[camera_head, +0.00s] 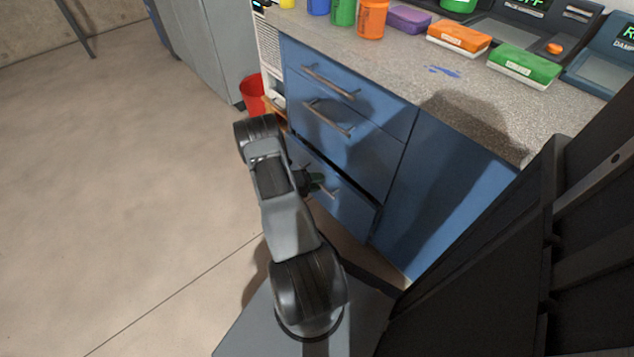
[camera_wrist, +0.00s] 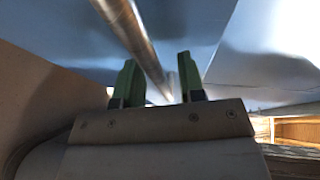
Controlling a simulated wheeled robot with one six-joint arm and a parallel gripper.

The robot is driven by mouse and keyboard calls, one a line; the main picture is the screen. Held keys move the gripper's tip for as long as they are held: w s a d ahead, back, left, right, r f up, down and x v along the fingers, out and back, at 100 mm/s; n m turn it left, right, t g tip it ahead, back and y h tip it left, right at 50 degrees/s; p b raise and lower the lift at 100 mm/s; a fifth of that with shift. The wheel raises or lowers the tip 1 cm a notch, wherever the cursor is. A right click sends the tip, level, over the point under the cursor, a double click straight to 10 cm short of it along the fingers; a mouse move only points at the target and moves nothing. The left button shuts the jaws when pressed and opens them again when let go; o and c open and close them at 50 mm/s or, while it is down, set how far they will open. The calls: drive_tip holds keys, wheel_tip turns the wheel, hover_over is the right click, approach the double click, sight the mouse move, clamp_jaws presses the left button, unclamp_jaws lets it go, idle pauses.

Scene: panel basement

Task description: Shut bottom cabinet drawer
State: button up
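The blue cabinet has stacked drawers with metal bar handles. Its bottom drawer (camera_head: 345,205) sits slightly proud of the cabinet front, with a dark gap along its top edge. My gripper (camera_head: 316,182) is in front of this drawer at its handle, partly hidden by my arm. In the wrist view my gripper (camera_wrist: 160,80) has its two green fingers apart, with the metal handle bar (camera_wrist: 135,35) running between or just beyond them. I cannot tell whether the fingers touch the bar. The upper drawers (camera_head: 340,80) look closed.
A red bin (camera_head: 252,94) stands left of the cabinet, near a grey locker (camera_head: 205,45). The countertop (camera_head: 440,85) holds cups, an orange box (camera_head: 458,38), a green box (camera_head: 525,65) and scales. A dark panel structure (camera_head: 490,270) is at right. Floor at left is clear.

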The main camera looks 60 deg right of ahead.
drive_tip(key=shift+c, duration=0.2)
clamp_jaws()
idle(0.3)
